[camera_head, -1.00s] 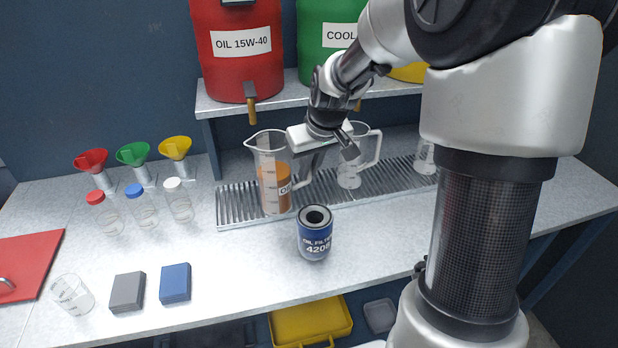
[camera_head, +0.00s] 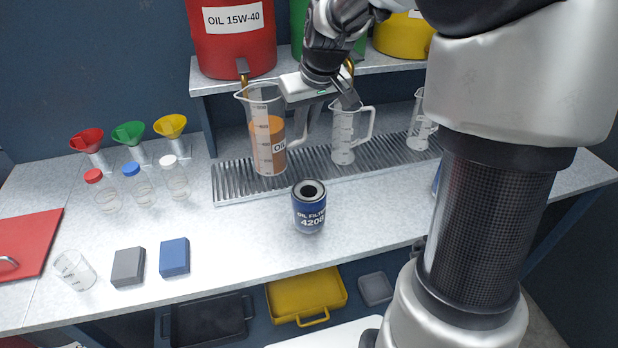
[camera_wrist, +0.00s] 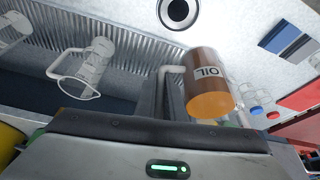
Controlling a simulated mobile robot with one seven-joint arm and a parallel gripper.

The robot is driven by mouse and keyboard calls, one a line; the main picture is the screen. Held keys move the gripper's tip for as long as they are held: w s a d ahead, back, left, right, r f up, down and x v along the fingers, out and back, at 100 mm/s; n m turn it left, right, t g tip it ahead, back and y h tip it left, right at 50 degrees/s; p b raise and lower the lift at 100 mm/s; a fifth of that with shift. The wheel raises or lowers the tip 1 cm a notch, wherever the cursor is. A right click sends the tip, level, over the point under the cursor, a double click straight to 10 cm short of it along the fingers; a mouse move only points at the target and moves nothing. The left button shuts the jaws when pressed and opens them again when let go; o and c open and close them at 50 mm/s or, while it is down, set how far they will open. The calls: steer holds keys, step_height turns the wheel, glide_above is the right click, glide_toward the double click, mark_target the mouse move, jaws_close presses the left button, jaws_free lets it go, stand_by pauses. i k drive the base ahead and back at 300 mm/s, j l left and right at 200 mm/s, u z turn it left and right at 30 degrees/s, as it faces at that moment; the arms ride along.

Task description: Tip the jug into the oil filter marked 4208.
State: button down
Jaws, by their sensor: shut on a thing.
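The clear jug (camera_head: 266,132) labelled OIL holds amber oil. It stands upright at the drip grate's left part, seemingly a little above the grate. My gripper (camera_head: 318,112) is shut on its handle, at the jug's right side. In the wrist view the jug (camera_wrist: 208,80) is beside my gripper (camera_wrist: 165,98), with the handle running between the fingers. The oil filter (camera_head: 309,208) marked 4208, blue and white with a dark top opening, stands upright on the bench in front of the grate, apart from the jug. Its round top shows in the wrist view (camera_wrist: 178,10).
An empty jug (camera_head: 343,140) and another clear vessel (camera_head: 419,130) stand right of the held jug. The red oil drum (camera_head: 232,50) is on the shelf above. Capped bottles (camera_head: 137,188), funnels and two blocks (camera_head: 174,256) are left. Bench around the filter is clear.

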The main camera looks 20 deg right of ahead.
mark_target(308, 195)
steer(key=k, duration=0.95)
